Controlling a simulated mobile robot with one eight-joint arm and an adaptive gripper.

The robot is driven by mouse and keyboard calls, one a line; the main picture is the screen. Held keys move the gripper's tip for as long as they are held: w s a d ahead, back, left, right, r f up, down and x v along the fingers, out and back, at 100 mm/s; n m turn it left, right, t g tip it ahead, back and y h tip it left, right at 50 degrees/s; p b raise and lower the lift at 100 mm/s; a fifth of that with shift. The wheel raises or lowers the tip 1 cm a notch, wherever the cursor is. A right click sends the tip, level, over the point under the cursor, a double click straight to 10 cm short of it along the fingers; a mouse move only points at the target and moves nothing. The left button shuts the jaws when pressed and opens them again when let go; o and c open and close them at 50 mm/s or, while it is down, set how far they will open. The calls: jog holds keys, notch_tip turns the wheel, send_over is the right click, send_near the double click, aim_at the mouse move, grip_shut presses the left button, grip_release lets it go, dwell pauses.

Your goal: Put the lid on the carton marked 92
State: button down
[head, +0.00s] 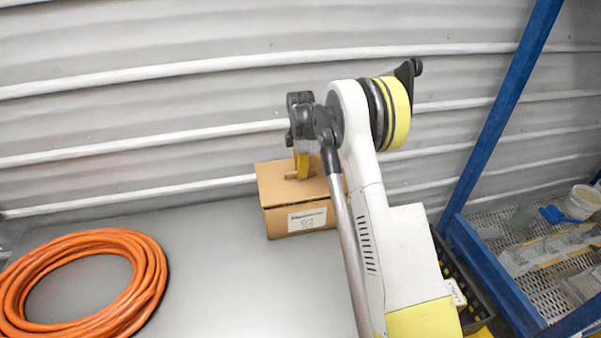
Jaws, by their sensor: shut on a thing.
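A brown cardboard carton (285,222) stands on the grey table near the corrugated wall. Its white front label reads 92. A flat brown lid (274,187) lies over the carton's top, with a small raised brown grip on it. I see no clear gap between lid and carton, but cannot tell whether the lid rests fully down. My gripper (302,167), with yellow fingertips, points down and is shut on the lid's grip. My arm hides the right part of the lid and carton.
A coil of orange hose (152,285) lies on the table (240,290) at the left. The table between hose and carton is clear. A blue-framed rack (500,115) at the right has a mesh shelf with a white bucket (582,201) and grey pieces.

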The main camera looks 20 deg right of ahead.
jog(key=shift+f+b, duration=0.65)
jog(key=shift+b, duration=0.25)
dwell(0.6)
jog(key=c, duration=1.5)
grip_release()
jog(key=shift+r, duration=0.1)
notch_tip(320, 180, up, 12)
jog(key=shift+f, duration=0.1)
